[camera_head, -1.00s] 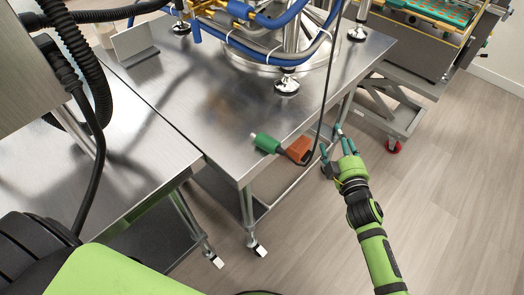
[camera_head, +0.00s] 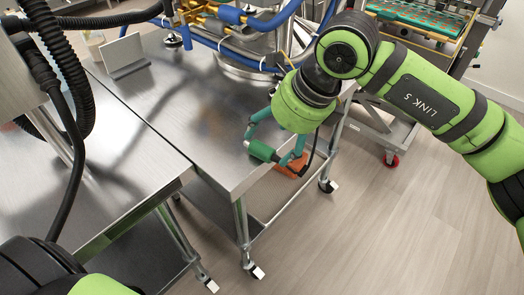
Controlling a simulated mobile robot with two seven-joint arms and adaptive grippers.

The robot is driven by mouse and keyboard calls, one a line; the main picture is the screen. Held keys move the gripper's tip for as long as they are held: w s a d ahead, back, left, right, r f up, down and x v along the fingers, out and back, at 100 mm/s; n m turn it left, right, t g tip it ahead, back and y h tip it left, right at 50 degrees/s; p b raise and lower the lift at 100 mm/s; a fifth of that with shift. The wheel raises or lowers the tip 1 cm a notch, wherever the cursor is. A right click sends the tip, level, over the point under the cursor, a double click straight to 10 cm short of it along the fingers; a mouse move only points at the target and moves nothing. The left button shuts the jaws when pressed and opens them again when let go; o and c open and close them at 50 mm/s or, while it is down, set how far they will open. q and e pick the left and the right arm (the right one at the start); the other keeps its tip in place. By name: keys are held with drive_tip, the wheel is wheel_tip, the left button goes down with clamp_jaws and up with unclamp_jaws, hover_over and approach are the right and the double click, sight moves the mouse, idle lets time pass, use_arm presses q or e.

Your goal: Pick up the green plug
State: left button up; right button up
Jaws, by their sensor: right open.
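The green plug (camera_head: 262,151) lies on the steel table near its right front edge, with its pale end to the left and a black cable at its right end. My right gripper (camera_head: 274,152) is over it, pointing down, with its teal fingers apart and one on each side of the plug. Whether the fingers touch the plug I cannot tell. My left gripper is not in view.
A second steel table (camera_head: 100,160) adjoins on the left. A machine with blue hoses (camera_head: 240,45) stands behind. The black cable (camera_head: 312,155) loops near the gripper.

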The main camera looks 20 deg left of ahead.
sight(262, 150)
drive_tip(key=x, duration=0.2)
drive_tip(key=p+x, duration=0.1)
drive_tip(key=x, duration=0.2)
drive_tip(key=shift+w+a+f+p, duration=0.15)
drive_tip(key=shift+w+a+p, duration=0.1)
drive_tip(key=shift+p, duration=0.05)
drive_tip(key=shift+a+f, duration=0.2)
drive_tip(key=shift+f, duration=0.15)
drive_tip(key=shift+c, duration=0.5)
drive_tip(key=c, duration=1.2)
